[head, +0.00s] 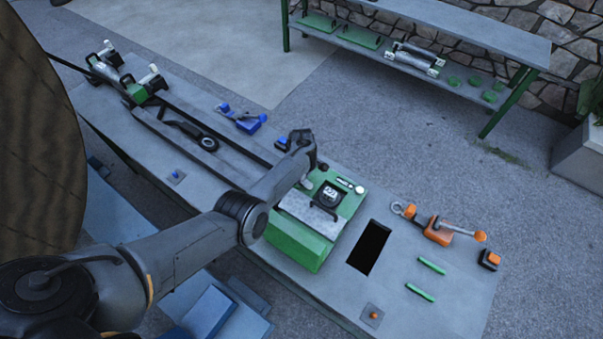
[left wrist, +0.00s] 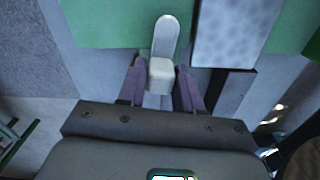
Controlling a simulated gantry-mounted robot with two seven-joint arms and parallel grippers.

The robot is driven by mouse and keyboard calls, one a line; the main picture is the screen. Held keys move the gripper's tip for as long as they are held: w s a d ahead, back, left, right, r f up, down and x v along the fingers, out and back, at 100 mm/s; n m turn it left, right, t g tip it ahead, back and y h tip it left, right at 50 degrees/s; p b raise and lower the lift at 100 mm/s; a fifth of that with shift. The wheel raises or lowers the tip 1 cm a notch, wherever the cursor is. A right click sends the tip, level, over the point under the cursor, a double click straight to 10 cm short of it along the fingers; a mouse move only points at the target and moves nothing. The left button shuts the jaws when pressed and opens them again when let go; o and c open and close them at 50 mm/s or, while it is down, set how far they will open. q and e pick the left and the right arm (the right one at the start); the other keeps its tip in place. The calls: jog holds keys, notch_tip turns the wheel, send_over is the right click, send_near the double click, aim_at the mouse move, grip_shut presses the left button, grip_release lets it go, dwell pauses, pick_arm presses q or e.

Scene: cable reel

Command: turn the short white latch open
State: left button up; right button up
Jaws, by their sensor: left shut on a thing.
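The short white latch (left wrist: 165,38) stands up in the left wrist view, a pale rounded lever with a blocky lower part. My left gripper (left wrist: 160,72) has one finger on each side of that lower part and is shut on it. There the gripper mostly hides the latch. My right gripper is not in view.
The grey bench holds a rectangular dark opening (head: 370,247), an orange tool (head: 440,230), green bars (head: 420,293) and a blue tool (head: 243,119). A reel-stand with white levers (head: 150,75) is at the upper left. A brown reel (head: 35,130) stands at left.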

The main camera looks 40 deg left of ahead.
pick_arm(q)
jog(key=shift+n, duration=0.8)
jog(key=o, duration=1)
jog(key=shift+c, duration=0.2)
notch_tip(320, 180, up, 9)
jog(key=p, duration=0.3)
jog(key=shift+r, duration=0.1)
jog(key=shift+r+p, duration=0.45)
jog(key=shift+r, duration=0.35)
